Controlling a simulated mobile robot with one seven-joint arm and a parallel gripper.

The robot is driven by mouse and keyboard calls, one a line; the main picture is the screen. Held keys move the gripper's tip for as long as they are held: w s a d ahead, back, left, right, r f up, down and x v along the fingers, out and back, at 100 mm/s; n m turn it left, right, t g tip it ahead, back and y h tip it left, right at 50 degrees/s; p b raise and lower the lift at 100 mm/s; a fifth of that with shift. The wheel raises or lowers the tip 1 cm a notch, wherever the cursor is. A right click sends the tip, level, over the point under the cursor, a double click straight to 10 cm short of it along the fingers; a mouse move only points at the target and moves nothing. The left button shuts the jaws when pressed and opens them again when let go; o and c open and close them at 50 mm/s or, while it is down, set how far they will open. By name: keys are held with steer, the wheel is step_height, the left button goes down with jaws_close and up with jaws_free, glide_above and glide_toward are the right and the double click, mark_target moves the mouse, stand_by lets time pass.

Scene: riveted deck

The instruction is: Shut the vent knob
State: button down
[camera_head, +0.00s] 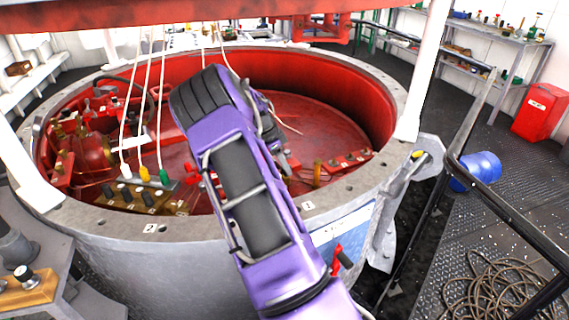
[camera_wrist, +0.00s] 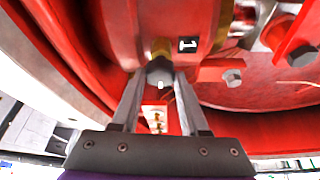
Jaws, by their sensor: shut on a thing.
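In the wrist view a small grey knob (camera_wrist: 160,71), which I take as the vent knob, sits on a brass-coloured neck (camera_wrist: 160,47) against a red housing. My gripper (camera_wrist: 160,76) has one finger on each side of it and is shut on it. The fingers cover part of its sides. A black-and-white mark (camera_wrist: 187,45) is on the housing just right of the neck. In the head view my purple arm reaches into the round red well, and its fingers and the knob are hidden behind it.
A grey bolted rim (camera_head: 105,224) rings the well. Red machinery (camera_head: 88,150) and a row of fittings with white hoses (camera_head: 140,195) lie left of my arm. A dark handrail (camera_head: 500,200), blue drum (camera_head: 476,171) and coiled rope (camera_head: 500,285) are at right.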

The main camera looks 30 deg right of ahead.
steer(key=shift+m, duration=0.3)
steer(key=shift+c, duration=2.1)
jaws_free()
steer(key=p+v, duration=0.1)
steer(key=v, duration=1.1)
steer(key=shift+w, duration=0.1)
